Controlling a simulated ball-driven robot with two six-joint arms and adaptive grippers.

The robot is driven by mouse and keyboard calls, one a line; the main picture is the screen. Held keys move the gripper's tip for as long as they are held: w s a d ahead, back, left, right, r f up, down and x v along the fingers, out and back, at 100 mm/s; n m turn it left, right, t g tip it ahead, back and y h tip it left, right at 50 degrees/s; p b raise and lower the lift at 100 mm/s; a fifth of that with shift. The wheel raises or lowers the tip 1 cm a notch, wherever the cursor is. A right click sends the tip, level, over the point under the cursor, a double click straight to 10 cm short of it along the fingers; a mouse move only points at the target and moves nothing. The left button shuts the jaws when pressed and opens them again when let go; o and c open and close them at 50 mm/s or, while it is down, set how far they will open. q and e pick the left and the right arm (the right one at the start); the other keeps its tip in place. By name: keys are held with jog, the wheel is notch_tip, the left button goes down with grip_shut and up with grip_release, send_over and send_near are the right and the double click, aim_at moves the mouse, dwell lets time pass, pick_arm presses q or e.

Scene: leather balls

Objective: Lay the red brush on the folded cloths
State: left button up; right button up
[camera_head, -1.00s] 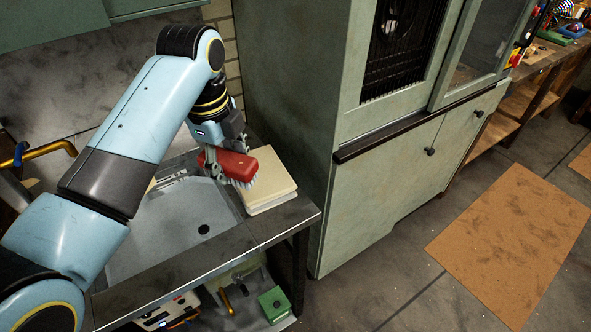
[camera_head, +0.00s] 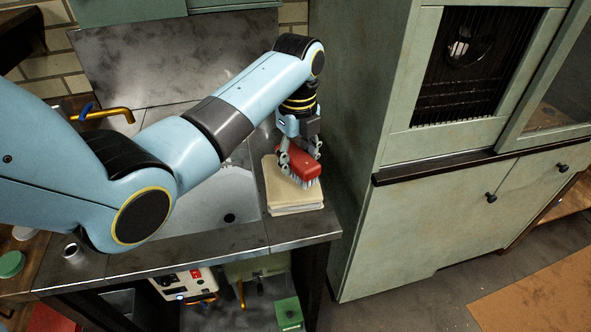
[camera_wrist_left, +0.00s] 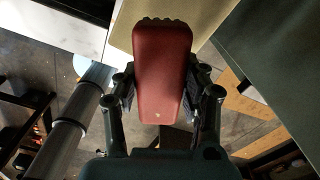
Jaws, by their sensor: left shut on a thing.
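My left gripper (camera_head: 299,158) is shut on the red brush (camera_head: 297,160), gripping it by its sides. The brush has a red back and pale bristles that face down. In the head view it is over the folded cloths (camera_head: 285,200), a cream stack at the right end of the sink counter. I cannot tell whether the bristles touch the top cloth. In the left wrist view the brush (camera_wrist_left: 161,70) lies between the two fingers (camera_wrist_left: 160,95), with its far end over the cream cloth (camera_wrist_left: 200,18). My right gripper is not in view.
The sink basin (camera_head: 215,200) lies left of the cloths, with a brass tap (camera_head: 105,115) behind. A tall green cabinet (camera_head: 345,130) stands close on the right. Below the counter are a white device (camera_head: 185,283) and a green box (camera_head: 288,312).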

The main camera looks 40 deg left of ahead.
aim_at(295, 152)
pick_arm(q)
jog(key=shift+w+a+f, duration=0.2)
jog(key=shift+a+f, duration=0.05)
jog(key=shift+a, duration=0.1)
jog(key=shift+a+f, duration=0.1)
jog(key=shift+f, duration=2.05)
jog(key=o, duration=1)
jog(key=shift+r, duration=0.1)
notch_tip(295, 152, up, 12)
jog(key=shift+r, duration=0.1)
